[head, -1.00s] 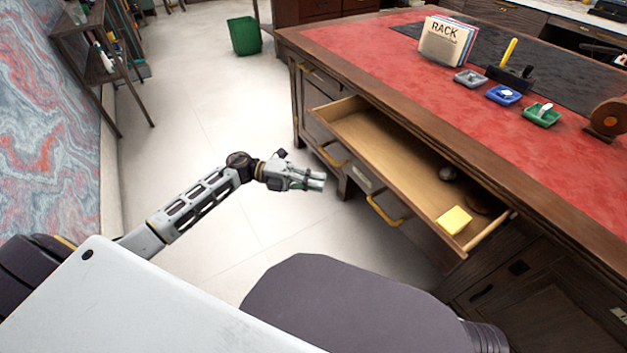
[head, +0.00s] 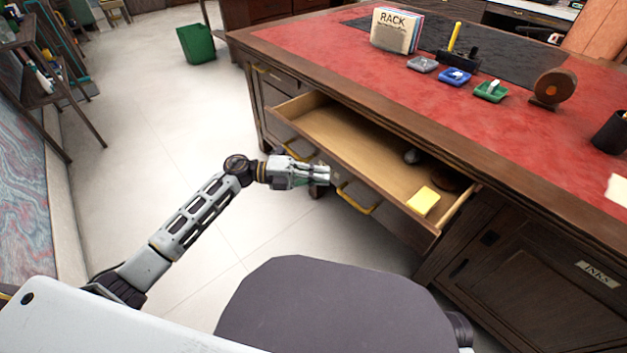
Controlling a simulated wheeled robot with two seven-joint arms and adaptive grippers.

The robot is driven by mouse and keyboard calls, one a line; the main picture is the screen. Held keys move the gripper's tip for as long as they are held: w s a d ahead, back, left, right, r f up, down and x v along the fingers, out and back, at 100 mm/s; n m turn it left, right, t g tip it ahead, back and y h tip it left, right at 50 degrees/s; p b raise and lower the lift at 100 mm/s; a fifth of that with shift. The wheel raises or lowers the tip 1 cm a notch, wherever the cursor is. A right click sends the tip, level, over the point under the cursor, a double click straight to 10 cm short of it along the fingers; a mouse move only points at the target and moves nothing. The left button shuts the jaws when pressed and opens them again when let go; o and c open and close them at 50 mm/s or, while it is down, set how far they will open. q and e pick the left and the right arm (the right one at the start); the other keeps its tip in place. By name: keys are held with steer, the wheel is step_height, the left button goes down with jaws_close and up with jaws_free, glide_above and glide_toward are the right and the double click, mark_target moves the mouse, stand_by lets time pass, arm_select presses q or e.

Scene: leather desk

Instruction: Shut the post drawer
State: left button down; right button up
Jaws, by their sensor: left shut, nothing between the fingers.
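The post drawer (head: 352,143) is the wide wooden drawer pulled open from the desk (head: 330,77), with yellow handles on its front. Inside it lie a yellow pad (head: 423,201), a small grey round thing (head: 412,156) and a dark round thing near the right end. My left gripper (head: 328,174) is shut and empty. It is in front of the drawer's front panel, left of the right-hand yellow handle (head: 358,199). I cannot tell whether it touches the panel. My right gripper is not in view.
On the red desk top stand a rack (head: 396,31), small grey, blue and green trays, a tape roll (head: 553,88) and a black cup (head: 611,132). A cupboard labelled INKS (head: 560,285) is at right. A green bin (head: 196,43) stands behind.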

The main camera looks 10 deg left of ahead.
arm_select(q)
steer(key=shift+w+d, duration=0.2)
steer(key=shift+w, duration=0.05)
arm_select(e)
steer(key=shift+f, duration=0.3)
arm_select(q)
steer(key=shift+w+d, duration=0.1)
steer(key=shift+w, duration=0.05)
